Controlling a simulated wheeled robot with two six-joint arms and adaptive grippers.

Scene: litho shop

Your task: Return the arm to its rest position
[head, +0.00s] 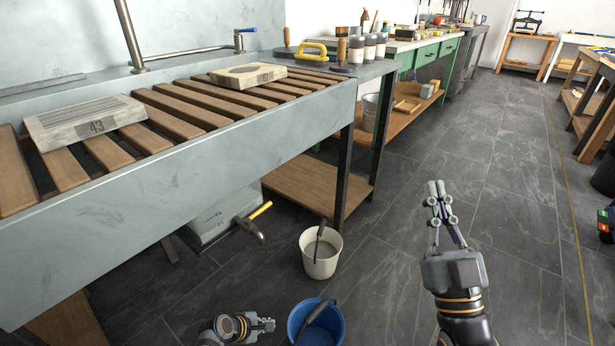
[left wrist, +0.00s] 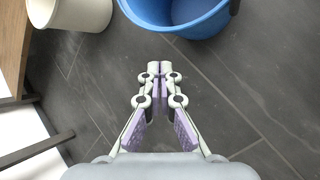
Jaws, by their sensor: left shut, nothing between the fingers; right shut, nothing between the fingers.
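My right gripper (head: 438,190) points up the picture over the dark floor, to the right of the sink bench. Its fingers are shut and hold nothing. My left gripper (head: 270,324) is low in the head view, just left of the blue bucket (head: 332,333), with its fingers pointing right. In the left wrist view its fingertips (left wrist: 160,68) meet with nothing between them, over bare floor. The blue bucket also shows at the top of that view (left wrist: 160,18).
A white bucket (head: 320,268) stands beside the bench leg. The stone sink (head: 200,200) carries wooden slats with a stone numbered 43 (head: 85,122) and another stone (head: 248,75). A tap with a yellow handle (head: 255,220) sticks out below.

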